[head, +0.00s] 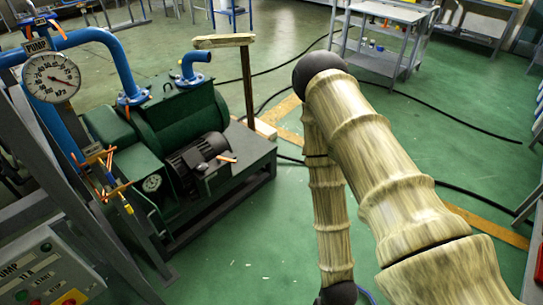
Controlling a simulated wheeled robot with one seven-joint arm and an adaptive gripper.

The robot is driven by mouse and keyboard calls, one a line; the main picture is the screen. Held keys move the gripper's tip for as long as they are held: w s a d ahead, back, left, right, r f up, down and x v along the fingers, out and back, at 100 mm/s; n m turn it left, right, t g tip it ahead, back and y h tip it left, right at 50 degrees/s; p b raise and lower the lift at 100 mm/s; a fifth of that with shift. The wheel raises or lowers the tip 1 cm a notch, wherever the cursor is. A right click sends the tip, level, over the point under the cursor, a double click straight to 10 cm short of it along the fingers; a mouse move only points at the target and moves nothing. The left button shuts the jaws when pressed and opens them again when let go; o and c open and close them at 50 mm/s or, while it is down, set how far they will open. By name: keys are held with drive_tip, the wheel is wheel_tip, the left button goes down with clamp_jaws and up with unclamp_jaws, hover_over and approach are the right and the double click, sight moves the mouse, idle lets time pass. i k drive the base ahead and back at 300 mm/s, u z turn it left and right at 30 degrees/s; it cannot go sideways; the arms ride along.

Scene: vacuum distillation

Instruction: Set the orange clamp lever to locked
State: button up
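A small orange lever (227,158) lies near the end of the dark motor on the green pump's platform. Thin orange handles also show on the pipework at the left, an upper one (99,155) and a lower one (115,190). I cannot tell which of these is the clamp lever, nor whether it is locked. My arm reaches in from the lower right, bends at a dark joint near the top middle and runs down to the bottom edge. My gripper is outside the picture.
The green pump (168,120) stands on a grey platform, with blue pipes (105,40) above. A pressure gauge (51,78) and a control box (45,275) are at the left. A post with a pale top (223,41) stands behind. Green floor (235,255) is clear between platform and arm.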

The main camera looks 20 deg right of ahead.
sight(219, 158)
drive_tip(key=i, duration=0.95)
drive_tip(key=u, duration=0.4)
